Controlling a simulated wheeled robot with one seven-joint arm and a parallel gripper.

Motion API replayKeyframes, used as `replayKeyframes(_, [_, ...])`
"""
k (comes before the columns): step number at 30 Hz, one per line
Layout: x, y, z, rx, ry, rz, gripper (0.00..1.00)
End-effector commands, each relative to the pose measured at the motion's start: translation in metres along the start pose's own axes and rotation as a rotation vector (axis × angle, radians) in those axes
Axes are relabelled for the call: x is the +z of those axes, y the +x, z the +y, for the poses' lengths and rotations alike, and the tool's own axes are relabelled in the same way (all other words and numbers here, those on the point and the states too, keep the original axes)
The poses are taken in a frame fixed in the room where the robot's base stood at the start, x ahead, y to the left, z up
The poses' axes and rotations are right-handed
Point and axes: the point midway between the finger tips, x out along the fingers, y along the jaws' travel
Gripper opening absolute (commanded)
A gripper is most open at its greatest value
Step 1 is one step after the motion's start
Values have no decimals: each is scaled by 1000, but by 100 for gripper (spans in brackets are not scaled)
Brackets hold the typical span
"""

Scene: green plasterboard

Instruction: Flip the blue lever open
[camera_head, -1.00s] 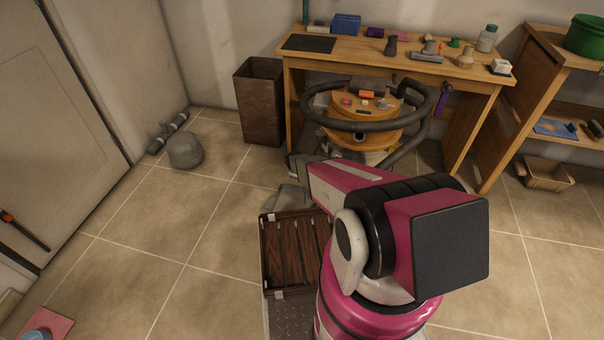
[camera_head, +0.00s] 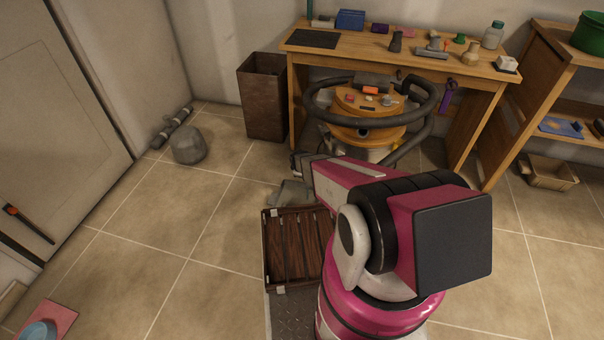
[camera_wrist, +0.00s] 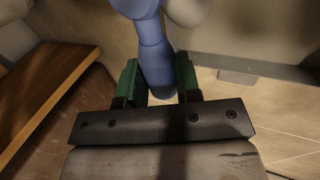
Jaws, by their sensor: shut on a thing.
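A blue lever (camera_wrist: 155,52) with a rounded shaft shows in the wrist view. It runs down from the top edge into the space between the green fingers of my gripper (camera_wrist: 159,74). The fingers are shut on it, one on each side. At its upper right the blue part meets a pale grey rounded piece (camera_wrist: 187,8). What the lever is fixed to lies outside the wrist view. In the head view I cannot make out the lever, and my pink arm covers much of the middle.
A workbench (camera_head: 465,69) with tools stands at the back. An orange vacuum (camera_head: 358,128) with a dark hose sits beneath it. A brown bin (camera_head: 262,108) stands to its left, a shelf (camera_head: 540,75) to its right.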

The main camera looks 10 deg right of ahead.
Motion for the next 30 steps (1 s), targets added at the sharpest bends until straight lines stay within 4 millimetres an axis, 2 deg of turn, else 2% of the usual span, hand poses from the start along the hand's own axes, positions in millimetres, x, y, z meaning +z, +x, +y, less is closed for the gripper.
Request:
replayKeyframes(1, [0, -1, -1, 0, -5, 0, 34])
replayKeyframes(3, [0, -1, -1, 0, -5, 0, 57])
replayKeyframes(12, [0, -1, -1, 0, -3, -1, 57])
replayKeyframes(17, [0, -9, -1, 0, -2, 0, 57])
replayKeyframes(23, [1, -35, -2, 0, -3, 0, 57])
replayKeyframes(30, [1, -81, -2, 1, -3, 0, 57])
